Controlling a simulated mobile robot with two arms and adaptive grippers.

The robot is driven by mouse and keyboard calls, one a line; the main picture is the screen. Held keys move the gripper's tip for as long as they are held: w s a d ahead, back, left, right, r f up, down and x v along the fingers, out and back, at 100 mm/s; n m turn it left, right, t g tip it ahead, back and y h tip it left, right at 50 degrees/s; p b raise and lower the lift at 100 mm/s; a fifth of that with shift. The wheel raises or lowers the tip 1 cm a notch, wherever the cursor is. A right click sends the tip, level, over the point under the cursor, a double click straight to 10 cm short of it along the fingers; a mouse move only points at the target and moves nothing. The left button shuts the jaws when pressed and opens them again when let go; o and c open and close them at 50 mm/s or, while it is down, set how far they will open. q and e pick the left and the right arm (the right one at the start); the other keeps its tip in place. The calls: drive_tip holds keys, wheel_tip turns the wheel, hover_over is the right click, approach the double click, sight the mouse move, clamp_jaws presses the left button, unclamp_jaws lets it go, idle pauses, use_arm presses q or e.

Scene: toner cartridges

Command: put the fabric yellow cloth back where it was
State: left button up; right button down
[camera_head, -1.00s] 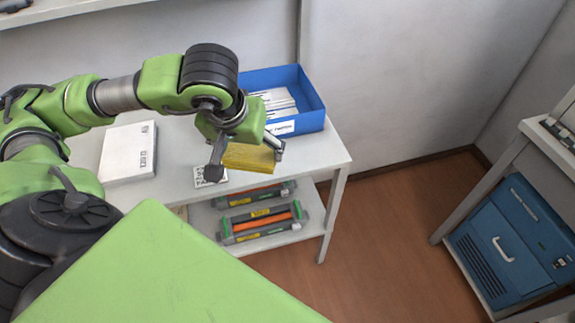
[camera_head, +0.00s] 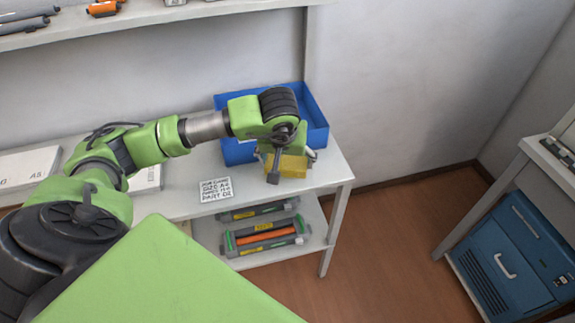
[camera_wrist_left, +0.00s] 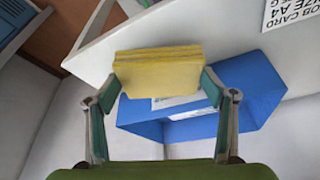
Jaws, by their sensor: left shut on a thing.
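The yellow cloth (camera_head: 289,166) is a folded block. My left gripper (camera_head: 291,163) is shut on it, at the right part of the white table, in front of the blue bin (camera_head: 317,117). In the left wrist view the cloth (camera_wrist_left: 157,72) sits between the two fingers of my left gripper (camera_wrist_left: 158,85), with the bin (camera_wrist_left: 257,88) behind it. Whether the cloth touches the tabletop is unclear. My right gripper is not in view.
A printed job card (camera_head: 216,190) lies on the white table (camera_head: 190,205) left of the cloth. Toner cartridges (camera_head: 265,236) lie on the shelf below. White paper packs (camera_head: 28,166) are at the left. A blue machine (camera_head: 510,252) stands at the right.

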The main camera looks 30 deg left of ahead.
sight(287, 165)
use_arm(q)
drive_tip(key=f, duration=0.1)
drive_tip(key=f+p, duration=0.1)
drive_tip(key=f, duration=0.1)
drive_tip(key=shift+w+f, duration=0.2)
drive_tip(key=shift+f, duration=0.1)
drive_tip(key=shift+f, duration=0.2)
drive_tip(key=o, duration=0.9)
drive_tip(key=shift+o, duration=0.2)
drive_tip(key=shift+r, duration=0.1)
